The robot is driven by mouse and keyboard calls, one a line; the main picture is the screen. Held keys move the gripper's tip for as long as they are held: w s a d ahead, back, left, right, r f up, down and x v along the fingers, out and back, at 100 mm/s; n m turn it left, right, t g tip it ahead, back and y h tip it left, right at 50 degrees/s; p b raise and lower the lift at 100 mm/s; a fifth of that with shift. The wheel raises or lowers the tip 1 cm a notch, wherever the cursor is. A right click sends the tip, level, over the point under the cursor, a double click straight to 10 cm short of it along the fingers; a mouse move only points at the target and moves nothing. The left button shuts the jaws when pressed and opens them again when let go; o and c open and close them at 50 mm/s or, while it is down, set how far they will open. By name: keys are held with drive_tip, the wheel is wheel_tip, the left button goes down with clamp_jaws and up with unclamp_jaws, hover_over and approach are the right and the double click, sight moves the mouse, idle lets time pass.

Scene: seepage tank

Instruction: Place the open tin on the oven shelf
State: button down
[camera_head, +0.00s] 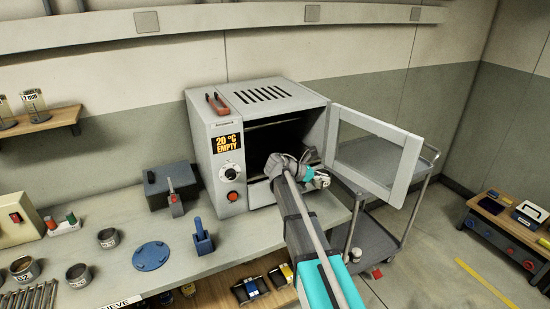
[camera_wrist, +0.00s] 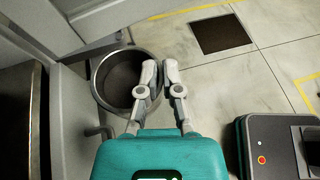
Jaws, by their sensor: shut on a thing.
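The oven (camera_head: 212,170) stands on the bench with its door (camera_head: 385,150) swung open to the right. Its display reads 20 °C EMPTY. The chamber is dark, and the shelf inside is hard to make out. My gripper (camera_head: 318,178) is in front of the opening, near the door's hinge side. In the wrist view my gripper (camera_wrist: 160,65) is shut on the right rim of the open tin (camera_wrist: 99,75), a round grey tin with dark brown contents and no lid. The tin is mostly hidden in the head view.
Other tins (camera_head: 108,238), a blue disc (camera_head: 151,256) and a blue holder (camera_head: 202,240) are on the bench left of my arm. A dark box (camera_head: 168,186) stands beside the oven. A trolley (camera_head: 375,238) is below the open door.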

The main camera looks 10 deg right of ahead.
drive_tip(key=s+a+r+n+t+y+p, duration=0.1)
drive_tip(key=a+r+n+t+y+p, duration=0.4)
drive_tip(key=a+n+t, duration=0.3)
drive_tip(key=shift+a+r+n+t, duration=0.2)
drive_tip(key=shift+a+n+t, duration=0.1)
drive_tip(key=shift+n+t, duration=0.45)
drive_tip(key=shift+w, duration=0.1)
drive_tip(key=w+a, duration=0.1)
drive_tip(key=w, duration=0.4)
drive_tip(key=w+a, duration=0.2)
drive_tip(key=w, duration=0.3)
drive_tip(key=w+a, duration=0.2)
drive_tip(key=w, duration=0.3)
drive_tip(key=shift+w+a, duration=0.1)
drive_tip(key=shift+w, duration=0.15)
drive_tip(key=shift+w+a, duration=0.2)
drive_tip(key=shift+w, duration=0.45)
wheel_tip(320, 180, down, 4)
drive_tip(key=b, duration=0.3)
drive_tip(key=shift+r, duration=0.2)
drive_tip(key=shift+f, duration=0.1)
